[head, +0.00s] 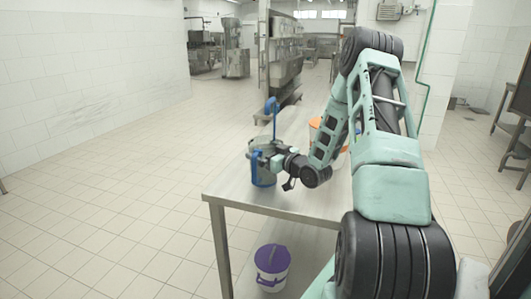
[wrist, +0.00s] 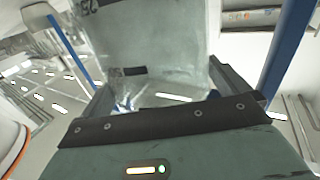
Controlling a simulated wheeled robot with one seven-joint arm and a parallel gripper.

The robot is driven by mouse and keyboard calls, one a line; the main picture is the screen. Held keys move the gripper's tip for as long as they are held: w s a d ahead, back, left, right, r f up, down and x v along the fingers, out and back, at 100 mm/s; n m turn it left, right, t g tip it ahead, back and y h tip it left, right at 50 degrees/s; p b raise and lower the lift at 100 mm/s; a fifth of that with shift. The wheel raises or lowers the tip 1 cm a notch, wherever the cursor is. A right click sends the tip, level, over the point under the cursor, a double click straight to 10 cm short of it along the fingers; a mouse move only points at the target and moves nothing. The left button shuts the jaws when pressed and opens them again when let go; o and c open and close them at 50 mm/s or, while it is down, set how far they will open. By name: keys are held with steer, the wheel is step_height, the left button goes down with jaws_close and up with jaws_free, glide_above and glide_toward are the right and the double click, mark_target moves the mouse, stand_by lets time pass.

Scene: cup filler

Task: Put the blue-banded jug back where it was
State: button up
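The jug (head: 264,177) is a grey, see-through vessel with blue on it, at the near left end of the steel table (head: 300,205). My gripper (head: 268,163) reaches it from the right and partly covers it. I cannot tell whether its base touches the tabletop. In the wrist view the jug (wrist: 160,45) fills the space between my two fingers (wrist: 165,85), which lie against its sides. Dark printed marks show on its wall. Its blue band is not clear in the wrist view.
An upright blue piece (head: 272,108) rises behind the jug. An orange-rimmed container (head: 315,124) stands farther back on the table, partly behind my arm. A white bucket with a purple lid (head: 272,266) sits beneath the table. The tiled floor to the left is clear.

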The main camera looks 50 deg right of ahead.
steer(key=shift+r, duration=0.25)
steer(key=s+a+b, duration=0.1)
steer(key=s+b, duration=0.1)
steer(key=s, duration=1)
